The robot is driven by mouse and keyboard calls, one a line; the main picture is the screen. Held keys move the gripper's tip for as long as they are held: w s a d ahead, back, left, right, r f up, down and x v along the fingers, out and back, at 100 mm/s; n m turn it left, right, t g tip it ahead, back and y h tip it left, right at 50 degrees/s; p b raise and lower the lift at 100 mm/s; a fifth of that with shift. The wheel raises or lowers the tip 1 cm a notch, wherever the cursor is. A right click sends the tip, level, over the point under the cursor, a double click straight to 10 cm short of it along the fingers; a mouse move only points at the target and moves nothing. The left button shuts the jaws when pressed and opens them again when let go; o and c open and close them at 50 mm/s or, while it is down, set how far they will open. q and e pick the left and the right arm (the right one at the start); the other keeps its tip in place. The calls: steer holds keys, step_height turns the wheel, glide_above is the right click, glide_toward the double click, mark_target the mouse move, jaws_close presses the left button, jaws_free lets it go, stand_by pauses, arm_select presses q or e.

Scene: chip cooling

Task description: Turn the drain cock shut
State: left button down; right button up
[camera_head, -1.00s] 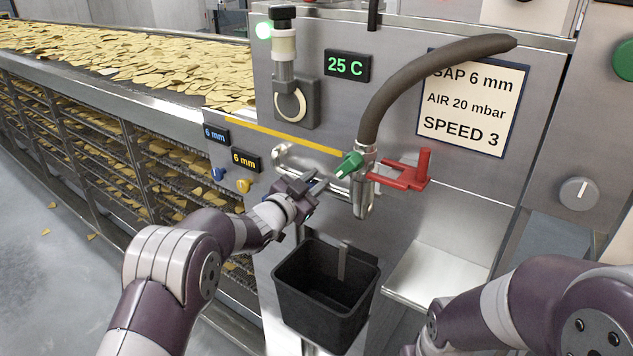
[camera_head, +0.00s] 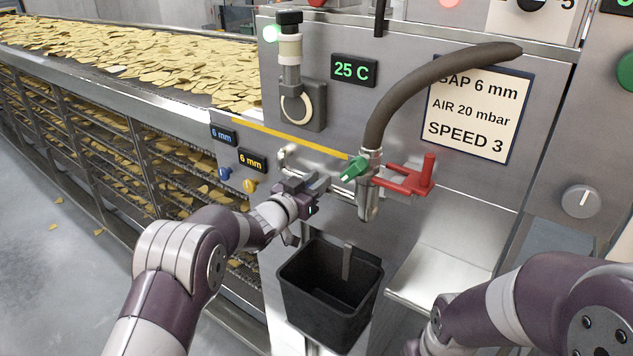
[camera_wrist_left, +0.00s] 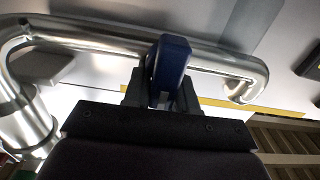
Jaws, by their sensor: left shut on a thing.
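My left gripper (camera_head: 308,186) is at the machine's front, close to a bent chrome pipe (camera_head: 287,162). In the left wrist view the gripper (camera_wrist_left: 161,88) is shut on a dark blue lever-like piece (camera_wrist_left: 172,62), which stands across the chrome pipe (camera_wrist_left: 95,38). In the head view the gripper hides this blue piece. Whether it is the drain cock's handle I cannot tell for sure. A green lever (camera_head: 353,168) sits on the metal fitting under the grey hose, to the right of my gripper. My right gripper is out of view.
A red bracket (camera_head: 407,180) sticks out right of the fitting. A black open bin (camera_head: 328,305) hangs below my left gripper. Small blue (camera_head: 224,173) and yellow (camera_head: 249,186) knobs sit left of it. The chip conveyor (camera_head: 140,100) runs along the left.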

arm_select(q)
steer(key=shift+f, duration=0.15)
steer(key=c, duration=1)
jaws_free()
steer(key=b+v, duration=0.3)
steer(key=v, duration=0.9)
steer(key=shift+s+a+b, duration=0.2)
steer(key=shift+s+b, duration=0.1)
